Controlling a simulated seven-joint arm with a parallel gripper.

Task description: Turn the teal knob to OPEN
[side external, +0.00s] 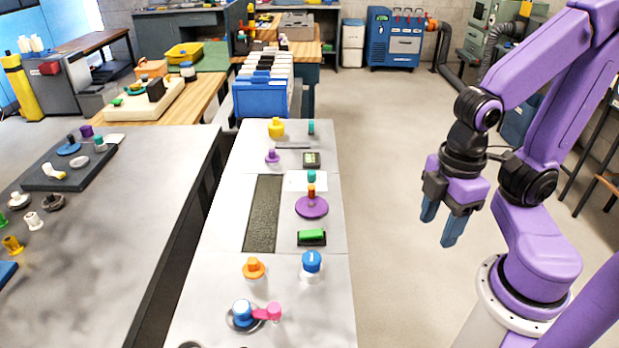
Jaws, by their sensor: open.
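Several teal pieces show. A small teal knob (311,176) stands on a white plate (294,183) on the long grey bench panel. Another upright teal piece (311,127) stands near the panel's far right corner. A third teal knob (99,142) is on a dark board on the left table. I cannot tell which is meant, and no OPEN marking is readable. My gripper (441,225) has blue fingers pointing down, apart and empty. It hangs over the floor side, right of the panel, touching nothing.
The panel also carries a purple disc (311,206) with a red and orange stem, a green button (312,237), a blue knob (311,262), an orange knob (253,267) and a pink-handled dial (266,313). A blue file bin (262,98) stands behind. The floor between panel and arm is clear.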

